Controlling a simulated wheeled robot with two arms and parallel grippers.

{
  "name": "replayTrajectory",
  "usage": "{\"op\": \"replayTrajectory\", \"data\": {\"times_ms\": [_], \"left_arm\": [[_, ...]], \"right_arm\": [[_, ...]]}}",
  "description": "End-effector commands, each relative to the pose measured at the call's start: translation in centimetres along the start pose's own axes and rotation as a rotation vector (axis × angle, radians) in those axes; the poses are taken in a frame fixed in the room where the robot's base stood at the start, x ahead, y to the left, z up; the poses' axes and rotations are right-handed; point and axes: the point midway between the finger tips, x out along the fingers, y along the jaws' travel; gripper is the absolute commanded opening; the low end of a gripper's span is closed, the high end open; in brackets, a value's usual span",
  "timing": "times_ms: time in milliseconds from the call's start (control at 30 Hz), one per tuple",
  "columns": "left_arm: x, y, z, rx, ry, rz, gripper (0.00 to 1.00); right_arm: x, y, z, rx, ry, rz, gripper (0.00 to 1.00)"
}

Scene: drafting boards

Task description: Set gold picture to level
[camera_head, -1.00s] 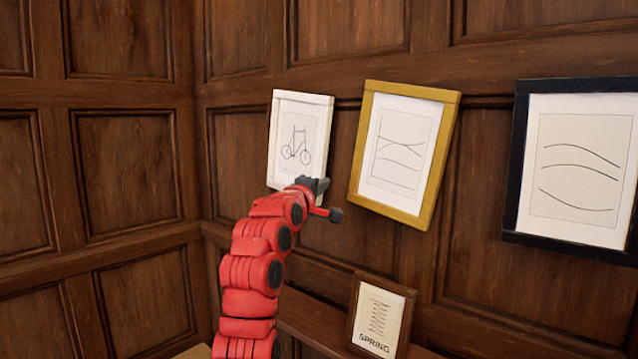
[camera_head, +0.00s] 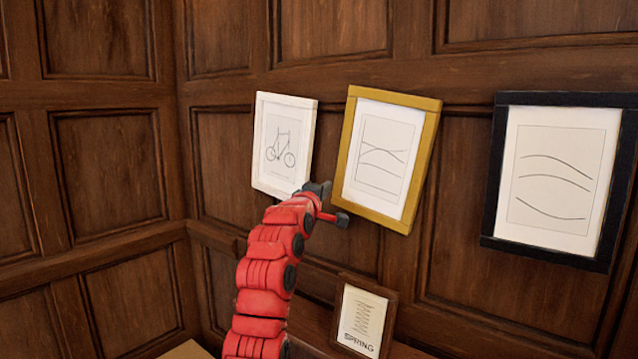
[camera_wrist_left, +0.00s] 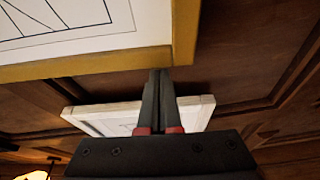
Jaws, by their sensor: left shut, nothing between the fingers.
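The gold picture (camera_head: 424,160) hangs on the panelled wall in the middle of the head view. It looks tilted clockwise, its right side lower. In the left wrist view its gold frame (camera_wrist_left: 100,63) fills the top left, with one corner just beyond my fingers. My left gripper (camera_head: 325,188) is at the lower part of the picture's left edge, near the bottom-left corner. In the wrist view its fingers (camera_wrist_left: 159,74) are shut together with nothing between them, their tips right beside the frame edge. I cannot tell whether they touch it. My right gripper is not in view.
A white-framed bicycle picture (camera_head: 256,140) hangs close on the left, behind my gripper. A black-framed picture (camera_head: 500,170) hangs to the right, with bare wall between it and the gold one. A small wooden-framed "SPRING" sign (camera_head: 388,325) stands below.

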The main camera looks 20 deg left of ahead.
Motion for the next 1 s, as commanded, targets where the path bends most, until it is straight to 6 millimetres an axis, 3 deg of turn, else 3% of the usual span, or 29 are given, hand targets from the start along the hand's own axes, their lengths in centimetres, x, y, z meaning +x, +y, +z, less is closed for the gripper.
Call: {"op": "replayTrajectory", "data": {"times_ms": [433,800,1000], "left_arm": [[-0.2,0.0,0.3,0.0,0.001,0.001,0.0],[-1.3,-1.9,3.8,0.001,-0.002,0.004,0.0],[-1.4,-1.6,3.9,0.001,0.001,0.0,0.0]], "right_arm": [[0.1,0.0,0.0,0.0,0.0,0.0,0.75],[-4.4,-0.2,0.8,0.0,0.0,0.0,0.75],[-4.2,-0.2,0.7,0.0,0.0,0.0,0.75]]}}
